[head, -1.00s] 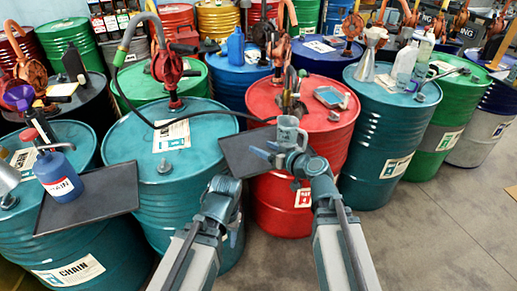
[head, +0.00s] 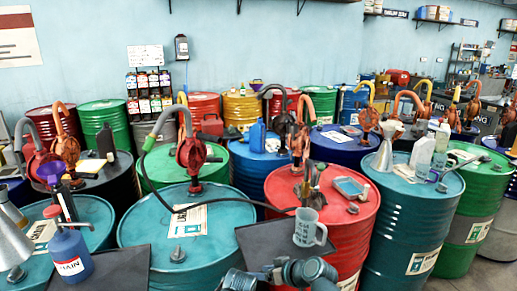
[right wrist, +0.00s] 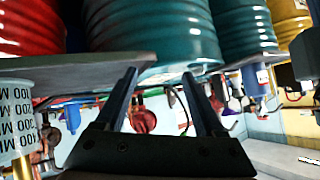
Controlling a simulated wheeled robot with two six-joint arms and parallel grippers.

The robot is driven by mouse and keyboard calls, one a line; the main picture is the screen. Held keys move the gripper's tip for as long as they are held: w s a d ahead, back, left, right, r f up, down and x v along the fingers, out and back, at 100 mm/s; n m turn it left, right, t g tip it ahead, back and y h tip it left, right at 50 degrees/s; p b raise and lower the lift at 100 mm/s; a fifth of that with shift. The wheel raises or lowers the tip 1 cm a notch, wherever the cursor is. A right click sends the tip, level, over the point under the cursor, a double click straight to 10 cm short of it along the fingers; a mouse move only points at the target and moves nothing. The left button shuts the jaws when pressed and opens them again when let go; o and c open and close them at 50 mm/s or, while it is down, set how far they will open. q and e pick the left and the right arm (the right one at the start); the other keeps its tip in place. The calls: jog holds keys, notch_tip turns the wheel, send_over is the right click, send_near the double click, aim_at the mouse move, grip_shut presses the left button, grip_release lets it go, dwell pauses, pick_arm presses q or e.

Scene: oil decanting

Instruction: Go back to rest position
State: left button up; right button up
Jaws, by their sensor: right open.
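My right gripper (head: 264,274) is at the bottom edge of the head view, just in front of and below the measuring jug. Its two fingers are apart and empty in the right wrist view (right wrist: 159,76). The clear grey jug (head: 305,229) stands upright on a dark tray (head: 262,239) at the front of the red drum. Part of the jug, with printed marks, shows at the left of the wrist view (right wrist: 15,125), beside the fingers and not between them.
A blue bottle (head: 70,254) stands on a second dark tray (head: 118,270) at the left. A hose runs from the red pump (head: 192,155) toward the jug. The red drum (head: 350,232) and teal drums (head: 420,215) crowd the front. A funnel (head: 385,152) stands at right.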

jog(key=s+d+f+m+g+h, duration=0.1)
jog(key=s+d+f+g+h, duration=0.1)
jog(key=s, duration=0.5)
jog(key=s+d+f+m+g+h+p, duration=0.1)
jog(key=s+d+f+g+h, duration=0.1)
jog(key=s+f+g+h, duration=0.3)
jog(key=shift+s+d+f+h, duration=0.15)
jog(key=shift+s+d+h, duration=0.1)
jog(key=shift+s+h, duration=1.25)
jog(key=shift+s+y, duration=0.15)
jog(key=shift+y, duration=0.15)
dwell(0.8)
